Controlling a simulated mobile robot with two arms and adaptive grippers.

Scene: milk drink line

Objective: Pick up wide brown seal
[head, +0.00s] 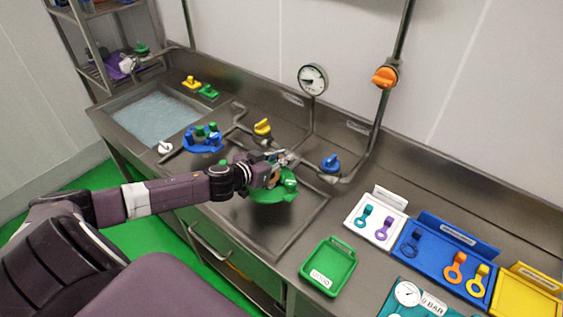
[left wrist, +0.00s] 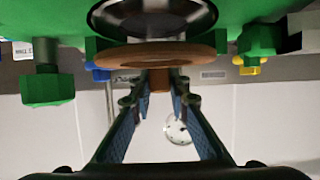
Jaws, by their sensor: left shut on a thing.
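The wide brown seal (left wrist: 160,57) is a flat brown ring with a short tab, seen almost edge-on in the left wrist view. My left gripper (left wrist: 159,80) is shut on its tab. The ring lies right by the dark round opening of a green fitting (left wrist: 225,20); I cannot tell whether they touch. In the head view my left gripper (head: 272,172) is at the green fitting (head: 273,194) over the steel counter, and the fingers hide most of the seal. My right gripper is not in view.
A white tray (head: 354,220) holds teal and purple seals. A blue tray (head: 424,263) holds blue, orange and yellow ones. Pipes with a yellow valve (head: 262,127) and a blue valve (head: 331,163) stand behind the gripper. A water basin (head: 150,118) is at left.

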